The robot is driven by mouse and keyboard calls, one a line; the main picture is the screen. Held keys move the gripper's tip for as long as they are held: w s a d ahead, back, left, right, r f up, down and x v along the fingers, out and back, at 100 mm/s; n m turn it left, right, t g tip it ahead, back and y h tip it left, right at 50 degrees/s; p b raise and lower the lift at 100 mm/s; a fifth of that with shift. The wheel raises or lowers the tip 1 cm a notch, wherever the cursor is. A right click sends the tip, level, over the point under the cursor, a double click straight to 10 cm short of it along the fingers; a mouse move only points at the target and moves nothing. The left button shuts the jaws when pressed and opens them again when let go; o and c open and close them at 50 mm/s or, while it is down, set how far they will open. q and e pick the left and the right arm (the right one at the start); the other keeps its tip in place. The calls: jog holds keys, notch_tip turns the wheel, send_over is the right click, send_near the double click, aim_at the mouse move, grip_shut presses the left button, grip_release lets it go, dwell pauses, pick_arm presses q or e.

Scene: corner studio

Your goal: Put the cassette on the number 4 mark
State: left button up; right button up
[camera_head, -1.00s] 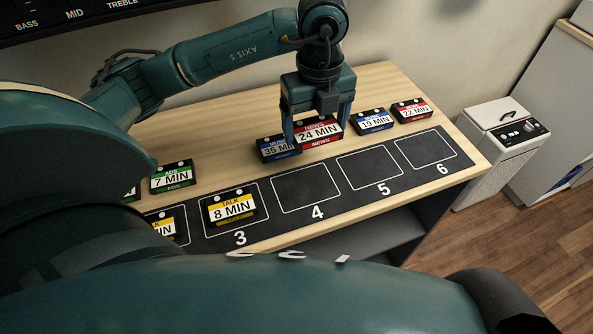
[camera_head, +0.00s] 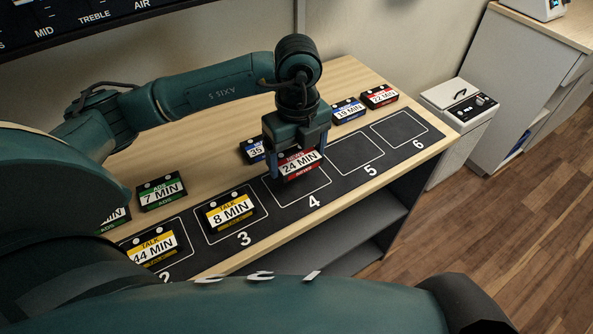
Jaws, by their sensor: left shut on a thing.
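My left gripper (camera_head: 296,154) is shut on the red-and-white cassette (camera_head: 299,164) labelled NEWS 24 MIN. It holds the cassette over the upper part of the number 4 mark (camera_head: 312,201), a white outlined box on the black strip. The lower part of the box shows bare. I cannot tell whether the cassette touches the strip. My right gripper is not in view.
The yellow 8 MIN cassette (camera_head: 230,211) lies on mark 3 and the yellow 44 MIN cassette (camera_head: 152,247) on mark 2. Marks 5 (camera_head: 356,153) and 6 (camera_head: 400,129) are empty. Behind the strip lie a blue 35 cassette (camera_head: 254,151), a blue 19 MIN cassette (camera_head: 348,111), a red 22 MIN cassette (camera_head: 379,96) and a green 7 MIN cassette (camera_head: 161,191).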

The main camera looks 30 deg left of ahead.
aim_at(297, 181)
pick_arm(q)
jog(key=shift+f, duration=2.35)
jog(key=shift+f, duration=0.15)
jog(key=o, duration=0.9)
notch_tip(297, 181, up, 12)
jog(key=shift+r, duration=0.2)
